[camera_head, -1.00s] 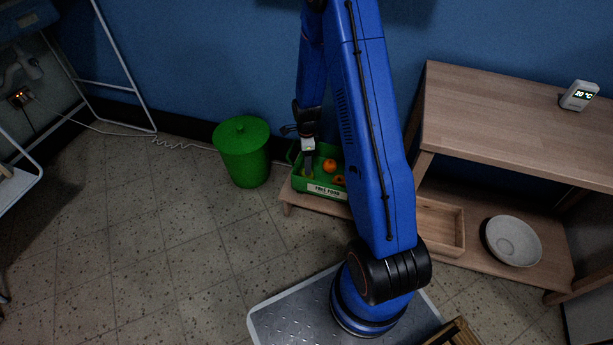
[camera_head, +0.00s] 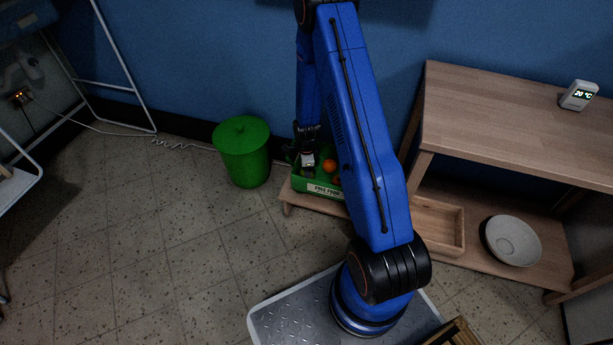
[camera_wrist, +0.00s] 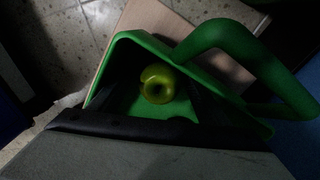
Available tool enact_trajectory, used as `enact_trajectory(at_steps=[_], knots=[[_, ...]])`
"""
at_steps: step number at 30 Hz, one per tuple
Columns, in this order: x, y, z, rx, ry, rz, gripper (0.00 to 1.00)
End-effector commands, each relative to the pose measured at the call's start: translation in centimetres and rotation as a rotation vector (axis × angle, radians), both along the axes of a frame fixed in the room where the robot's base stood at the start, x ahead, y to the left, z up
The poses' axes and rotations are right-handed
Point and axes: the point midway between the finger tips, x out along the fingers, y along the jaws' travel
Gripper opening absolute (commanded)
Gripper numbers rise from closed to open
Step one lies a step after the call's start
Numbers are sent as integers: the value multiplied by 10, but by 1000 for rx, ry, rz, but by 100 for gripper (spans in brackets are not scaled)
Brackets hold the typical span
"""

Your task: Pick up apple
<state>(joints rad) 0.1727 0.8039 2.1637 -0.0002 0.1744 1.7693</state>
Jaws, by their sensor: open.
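A yellow-green apple (camera_wrist: 157,84) lies in the green crate (camera_wrist: 125,41), near the middle of the wrist view. Its stem hollow faces the camera. In the head view, my gripper (camera_head: 308,169) reaches down into the left part of the same crate (camera_head: 325,190), which carries a "FREE FOOD" label. My gripper is open, with dark finger shapes on either side of the apple in the wrist view. I cannot tell whether they touch it. The apple is hidden behind my gripper in the head view.
Orange fruit (camera_head: 329,165) lies just right of my gripper in the crate. The crate's thick green handle (camera_wrist: 235,40) arches close by in the wrist view. A green lidded bin (camera_head: 242,152) stands left of the crate. A wooden shelf (camera_head: 490,125) stands to the right.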

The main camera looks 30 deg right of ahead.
Motion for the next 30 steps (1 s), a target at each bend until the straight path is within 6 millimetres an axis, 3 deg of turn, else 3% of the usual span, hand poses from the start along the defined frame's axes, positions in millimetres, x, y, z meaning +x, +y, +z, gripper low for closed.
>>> enact_trajectory(at_steps=[6,8,12,23,30], knots=[[0,0,-1,0,0,0,70],[0,0,-1,0,0,0,58],[0,0,-1,0,0,0,25],[1,0,3,-1,-2,0,24],[1,0,33,-1,-4,0,24]])
